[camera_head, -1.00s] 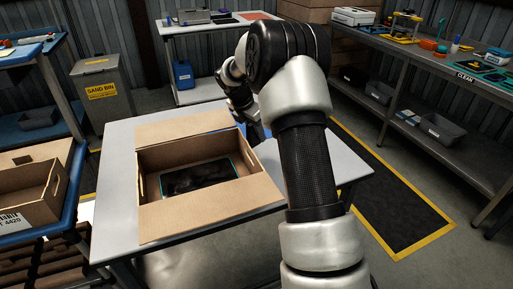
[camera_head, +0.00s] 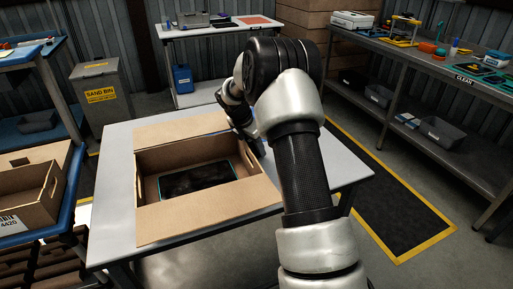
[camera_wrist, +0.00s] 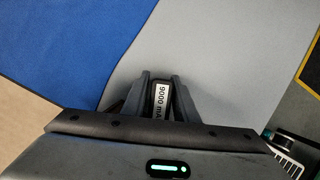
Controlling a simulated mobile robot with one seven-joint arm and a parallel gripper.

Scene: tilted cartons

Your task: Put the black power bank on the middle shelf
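The black power bank (camera_wrist: 161,101) shows in the wrist view as a narrow dark block with a white "9000 mA…" label. It sits between the two fingers of my gripper (camera_wrist: 160,88), which are closed against its sides. In the head view my gripper (camera_head: 254,146) is a dark shape beside the right side of the open carton, over the grey table; the power bank cannot be made out there. I cannot tell which surface is the middle shelf.
The open carton (camera_head: 208,207) on the grey table (camera_head: 113,190) holds a black tablet-like item (camera_head: 197,180) with a teal edge. A blue stand (camera_head: 70,190) with another carton (camera_head: 40,190) is at left. A steel bench (camera_head: 430,75) with a lower shelf is at right.

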